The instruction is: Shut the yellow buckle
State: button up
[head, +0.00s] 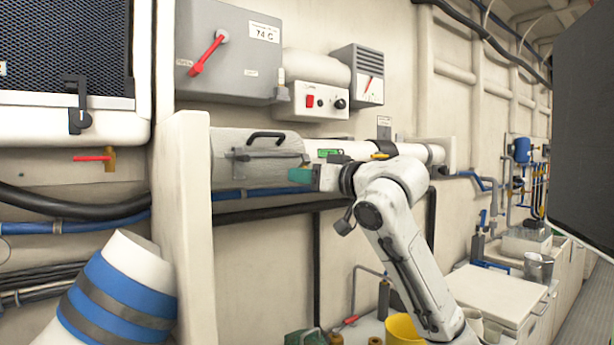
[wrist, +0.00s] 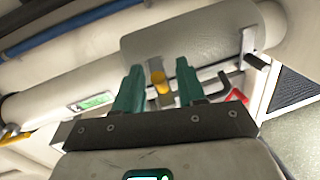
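A yellow buckle piece (wrist: 160,82) shows between the fingers of my gripper (wrist: 159,68) in the wrist view, at the edge of a grey cover (wrist: 200,40). The green fingers stand apart, one on each side of it. I cannot tell whether they touch it or how far it is folded. In the head view my gripper (head: 299,174) is at the right side of the grey cover (head: 228,150), and this yellow piece is hidden there. Another yellow piece (head: 380,155) sits by a dark band on the white pipe; a yellow part (wrist: 12,131) shows at the wrist view's left edge.
A black handle (head: 266,136) stands out from the cover. The white pipe (head: 410,151) runs right from it. A grey switch box (head: 228,55) with a red lever hangs above. A pale upright panel (head: 184,225) stands to the left. Blue and black hoses run below.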

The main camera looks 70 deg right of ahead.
aim_at(306, 157)
jog(key=shift+w, duration=0.1)
jog(key=shift+c, duration=0.5)
grip_shut()
jog(key=shift+r+p, duration=0.15)
jog(key=shift+p, duration=0.15)
jog(key=r+g+p, duration=0.1)
jog(key=g+p, duration=0.1)
jog(key=p, duration=0.4)
jog(key=shift+w+r+y, duration=0.15)
jog(key=shift+r+y, duration=0.2)
jog(key=shift+y, duration=0.05)
jog(key=g+p, duration=0.1)
jog(key=p, duration=0.2)
jog(key=r+g+y+p, duration=0.1)
jog(key=p, duration=0.2)
jog(key=g+y+p, duration=0.1)
jog(key=p, duration=0.3)
jog(key=shift+w+d+r+m+g, duration=0.1)
jog(key=shift+w+r+m+g, duration=0.2)
jog(key=g+p, duration=0.1)
jog(key=g+y+p, duration=0.1)
jog(key=p, duration=0.1)
jog(key=shift+w+d+r, duration=0.15)
jog(key=shift+w+d, duration=0.05)
jog(key=shift+w, duration=0.1)
jog(key=shift+w+d+r+g+y+p, duration=0.1)
jog(key=shift+w+d+g+y+p, duration=0.15)
jog(key=shift+g+y+p, duration=0.45)
jog(key=shift+w+a+g, duration=0.1)
jog(key=shift+g, duration=0.2)
